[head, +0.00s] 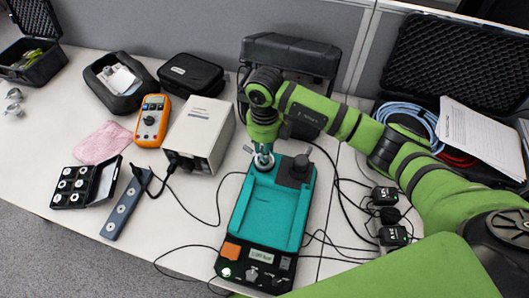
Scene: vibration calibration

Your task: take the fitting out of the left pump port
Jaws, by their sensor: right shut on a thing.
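The teal pump (265,215) lies on the table in the middle of the head view, with two ports at its far end. My right gripper (264,157) points down over the left pump port at the far left corner of the pump. It is shut on the fitting, a small pale metallic piece (264,164) mostly hidden between and below the fingers. I cannot tell whether the fitting is still seated in the port or raised. My left gripper is not in view.
A beige box (201,130) and an orange meter (152,120) stand left of the pump. A black case (290,52) stands behind my right gripper. Cables run along both sides of the pump. A fittings tray (75,186) and a blue-grey strip (122,209) lie far left.

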